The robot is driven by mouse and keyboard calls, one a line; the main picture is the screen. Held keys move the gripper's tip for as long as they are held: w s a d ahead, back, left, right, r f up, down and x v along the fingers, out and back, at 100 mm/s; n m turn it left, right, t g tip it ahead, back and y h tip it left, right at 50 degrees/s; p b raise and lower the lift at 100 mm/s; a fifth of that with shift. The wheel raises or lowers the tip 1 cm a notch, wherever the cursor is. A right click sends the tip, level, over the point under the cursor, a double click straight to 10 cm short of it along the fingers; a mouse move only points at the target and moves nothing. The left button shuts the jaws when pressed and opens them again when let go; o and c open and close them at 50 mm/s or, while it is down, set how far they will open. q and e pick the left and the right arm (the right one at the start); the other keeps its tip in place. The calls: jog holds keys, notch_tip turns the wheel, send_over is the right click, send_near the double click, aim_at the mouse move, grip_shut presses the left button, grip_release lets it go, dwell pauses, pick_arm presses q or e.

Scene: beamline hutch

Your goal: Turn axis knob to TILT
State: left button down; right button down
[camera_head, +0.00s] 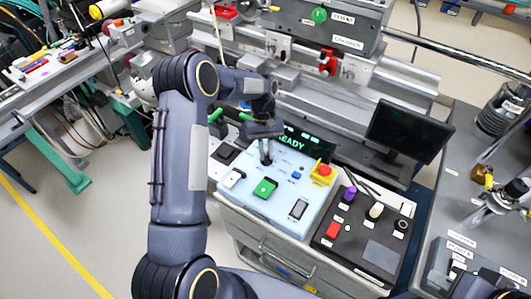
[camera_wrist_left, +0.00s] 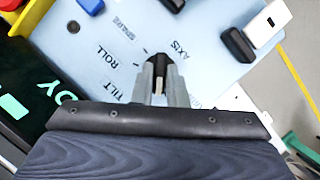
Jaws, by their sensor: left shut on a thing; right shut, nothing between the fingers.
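The axis knob (camera_wrist_left: 158,62) is a small black knob on a light blue control panel (camera_head: 235,205). In the left wrist view, "AXIS" is printed beside it, and the labels ROLL (camera_wrist_left: 107,57), TILT (camera_wrist_left: 103,90) and SPARE stand around it. My left gripper (camera_wrist_left: 157,78) is shut on the knob, one finger on each side. In the head view my left gripper (camera_head: 266,160) reaches down to the panel's back edge and hides the knob. I cannot tell exactly which label the knob points at. My right gripper is not in view.
A display (camera_head: 292,143) reading READY stands behind. A dark panel with knobs (camera_head: 365,235) is to the right, near a black monitor (camera_head: 408,132).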

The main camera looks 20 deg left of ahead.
aim_at(274, 156)
pick_arm(q)
jog(key=m+y, duration=0.1)
jog(key=m, duration=0.2)
jog(key=m+y+b, duration=0.1)
jog(key=m, duration=0.2)
jog(key=shift+w+d+g+y, duration=0.15)
jog(key=shift+d+g+y, duration=0.05)
jog(key=shift+g+y, duration=0.1)
jog(key=m+y, duration=0.1)
jog(key=m, duration=0.2)
jog(key=m+y+b, duration=0.1)
jog(key=m, duration=0.1)
jog(key=shift+d+m, duration=0.15)
jog(key=shift+m, duration=0.25)
jog(key=c, duration=1.4)
grip_release()
jog(key=shift+c, duration=0.2)
jog(key=b+v, duration=0.1)
jog(key=v, duration=0.6)
jog(key=shift+r, duration=0.45)
jog(key=shift+d, duration=0.1)
